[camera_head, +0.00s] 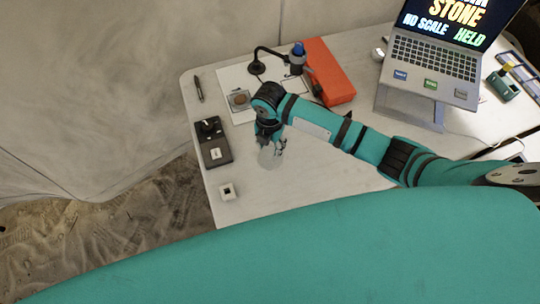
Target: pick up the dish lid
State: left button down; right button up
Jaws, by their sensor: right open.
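A pale, see-through round disc, which looks like the dish lid (268,161), lies on the white table (310,185) near its left part. My right gripper (276,148) reaches in from the right and points down, just above or at the far edge of the disc. It is open, and its fingers partly cover the disc. I cannot tell whether the fingertips touch it. A small square dish with a brown piece (239,98) sits on a white sheet behind the gripper. My left gripper is not in view.
A pen (198,88), a black lamp-like stand (257,67), an orange box (329,73) and a laptop (432,58) are farther back. Table right of the disc is clear.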

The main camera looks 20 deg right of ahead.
aim_at(270, 155)
jog(key=shift+f, duration=0.25)
notch_tip(270, 155, down, 4)
jog(key=shift+f+p, duration=0.2)
jog(key=shift+p, duration=0.35)
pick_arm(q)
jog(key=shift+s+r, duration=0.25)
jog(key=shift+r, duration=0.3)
pick_arm(e)
jog(key=shift+f, duration=0.3)
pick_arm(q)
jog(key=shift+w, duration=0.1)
pick_arm(e)
grip_shut()
